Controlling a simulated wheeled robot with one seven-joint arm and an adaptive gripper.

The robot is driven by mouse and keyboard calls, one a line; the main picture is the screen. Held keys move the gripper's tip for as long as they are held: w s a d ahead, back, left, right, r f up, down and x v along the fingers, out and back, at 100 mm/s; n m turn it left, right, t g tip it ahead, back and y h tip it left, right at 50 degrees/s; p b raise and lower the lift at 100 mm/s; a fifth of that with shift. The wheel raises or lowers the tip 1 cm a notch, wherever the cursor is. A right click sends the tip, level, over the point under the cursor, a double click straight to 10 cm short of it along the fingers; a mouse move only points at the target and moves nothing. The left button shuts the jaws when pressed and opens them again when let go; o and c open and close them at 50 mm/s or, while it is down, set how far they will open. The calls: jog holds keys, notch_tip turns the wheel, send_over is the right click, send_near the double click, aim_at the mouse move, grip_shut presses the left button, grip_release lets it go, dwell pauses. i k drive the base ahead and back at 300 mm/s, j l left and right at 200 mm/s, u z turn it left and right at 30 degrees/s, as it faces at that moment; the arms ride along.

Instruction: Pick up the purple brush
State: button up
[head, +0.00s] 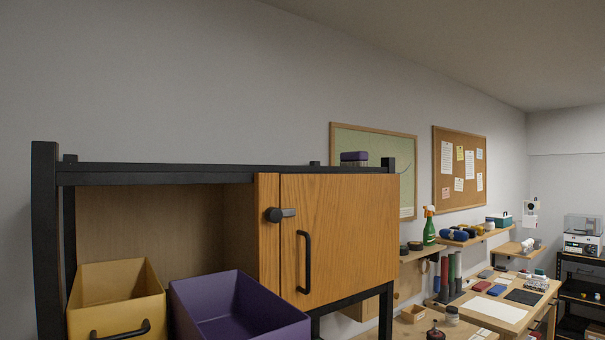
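A small block-shaped thing with a purple top and a tan lower part (354,158) lies on top of the black-framed shelf unit (200,174), near its right end. It looks like the purple brush, with its bristles down, but it is small and partly hidden by the shelf's top edge. My gripper is not in view.
Below the shelf top is a wooden cabinet door (340,235) with a black handle and latch. A yellow bin (115,290) and a purple bin (240,308) stand at the lower left.

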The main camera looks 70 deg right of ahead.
aim_at(358, 158)
jog(key=z, duration=2.5)
jog(key=i+l+u, duration=0.1)
jog(key=l+u, duration=0.15)
jog(key=l, duration=0.2)
jog(key=i+l+u, duration=0.1)
jog(key=l+u, duration=0.15)
jog(key=l, duration=0.25)
